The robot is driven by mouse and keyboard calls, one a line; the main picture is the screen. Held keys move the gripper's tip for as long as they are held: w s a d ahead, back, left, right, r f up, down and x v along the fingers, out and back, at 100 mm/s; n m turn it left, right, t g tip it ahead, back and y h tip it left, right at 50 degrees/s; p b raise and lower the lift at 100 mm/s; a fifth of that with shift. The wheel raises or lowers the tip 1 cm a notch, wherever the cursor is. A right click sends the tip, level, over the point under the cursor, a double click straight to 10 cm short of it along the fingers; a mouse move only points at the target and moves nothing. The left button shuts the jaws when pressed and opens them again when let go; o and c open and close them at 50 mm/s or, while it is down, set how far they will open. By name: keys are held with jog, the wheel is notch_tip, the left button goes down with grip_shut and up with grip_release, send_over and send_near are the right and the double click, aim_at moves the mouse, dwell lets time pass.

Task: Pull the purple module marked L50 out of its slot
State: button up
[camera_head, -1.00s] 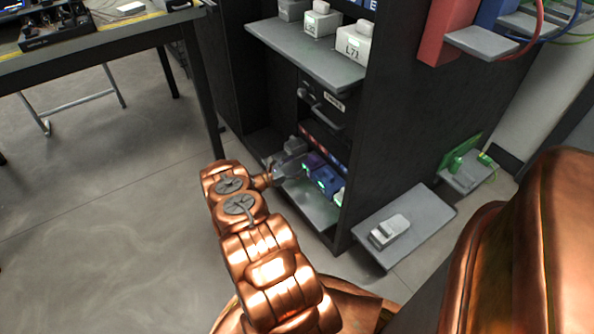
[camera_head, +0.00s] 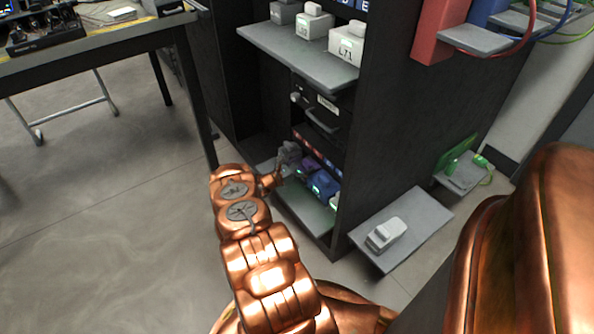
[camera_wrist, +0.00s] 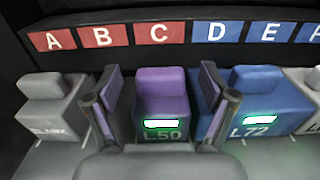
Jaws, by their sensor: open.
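The purple module marked L50 (camera_wrist: 162,103) sits in its slot below the red C label, in the middle of the wrist view. It has a raised purple block on top and a lit white-green strip above its marking. My gripper (camera_wrist: 155,100) is open, with one finger on each side of the module. I cannot tell whether the fingers touch it. In the head view my gripper (camera_head: 284,168) reaches into the low shelf of the dark cabinet, where the purple module (camera_head: 308,168) is partly hidden beside it.
A blue module marked L72 (camera_wrist: 265,103) stands close on the right, and a grey module (camera_wrist: 50,112) on the left. Red and blue letter labels line the back. In the head view a shelf (camera_head: 300,58) with grey modules hangs above. A plate (camera_head: 405,228) juts out at the right.

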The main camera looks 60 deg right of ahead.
jog(key=shift+x, duration=0.85)
jog(key=shift+a, duration=0.1)
jog(key=c, duration=1.4)
